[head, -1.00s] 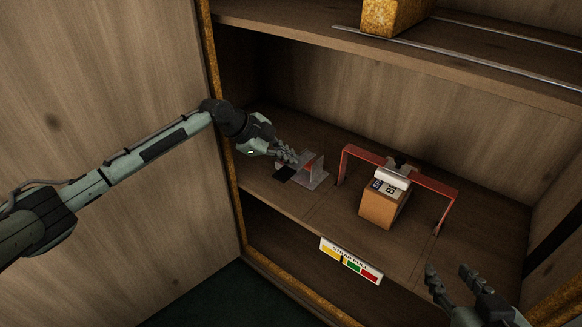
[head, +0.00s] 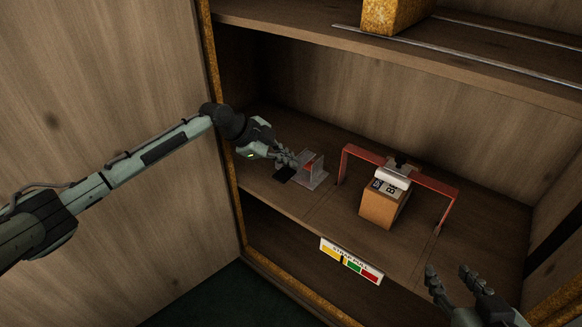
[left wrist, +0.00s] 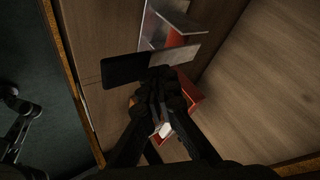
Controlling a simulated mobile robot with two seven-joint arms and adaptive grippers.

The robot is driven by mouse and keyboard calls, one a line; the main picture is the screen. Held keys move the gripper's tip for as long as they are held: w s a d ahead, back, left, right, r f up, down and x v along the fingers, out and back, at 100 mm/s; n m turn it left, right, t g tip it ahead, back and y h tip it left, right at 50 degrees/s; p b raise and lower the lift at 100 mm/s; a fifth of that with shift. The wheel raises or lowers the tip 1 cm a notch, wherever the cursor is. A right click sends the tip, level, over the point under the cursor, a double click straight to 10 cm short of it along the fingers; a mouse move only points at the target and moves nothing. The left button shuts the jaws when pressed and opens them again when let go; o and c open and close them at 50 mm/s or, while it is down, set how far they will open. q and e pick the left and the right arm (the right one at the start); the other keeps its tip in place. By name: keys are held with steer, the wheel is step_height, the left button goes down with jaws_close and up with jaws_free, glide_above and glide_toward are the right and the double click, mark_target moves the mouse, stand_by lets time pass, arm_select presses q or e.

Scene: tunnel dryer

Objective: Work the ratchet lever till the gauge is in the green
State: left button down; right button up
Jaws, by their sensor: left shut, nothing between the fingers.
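The ratchet (head: 315,174) is a grey metal bracket with a red part inside, at the left of the cabinet shelf. Its lever has a dark end pad (head: 284,175); the dark pad (left wrist: 124,69) and a grey plate (left wrist: 180,55) show in the left wrist view. My left gripper (head: 291,161) is shut and empty, with its fingertips right at the lever; contact is unclear. The gauge strip (head: 351,260) on the shelf edge has yellow, green and red bands, and a dark pointer appears near the yellow-green border. My right gripper (head: 457,272) is open and empty at lower right.
A red strap (head: 438,186) arches over a cardboard box (head: 378,208) with a grey piece on top. The upper shelf (head: 480,75) hangs above with metal rails and a rusty yellow block (head: 392,17). The cabinet's left post (head: 225,140) stands close to my left arm.

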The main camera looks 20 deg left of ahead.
mark_target(286, 170)
arm_select(q)
steer(key=shift+s+a+f+b, duration=0.15)
steer(key=shift+f+b, duration=0.25)
steer(key=shift+f, duration=0.45)
steer(key=shift+s+f+b, duration=0.1)
steer(key=shift+f+b, duration=0.25)
steer(key=shift+f, duration=0.5)
stand_by(1.0)
steer(key=shift+w+r+p, duration=0.15)
steer(key=shift+r+p, duration=0.7)
steer(key=shift+r, duration=0.3)
steer(key=shift+w+r+p, duration=0.1)
steer(key=shift+r+p, duration=0.75)
steer(key=shift+r, duration=0.25)
steer(key=r+p, duration=0.4)
steer(key=r, duration=0.1)
steer(key=shift+w+r, duration=0.1)
steer(key=shift+w, duration=0.1)
steer(key=shift+d, duration=0.2)
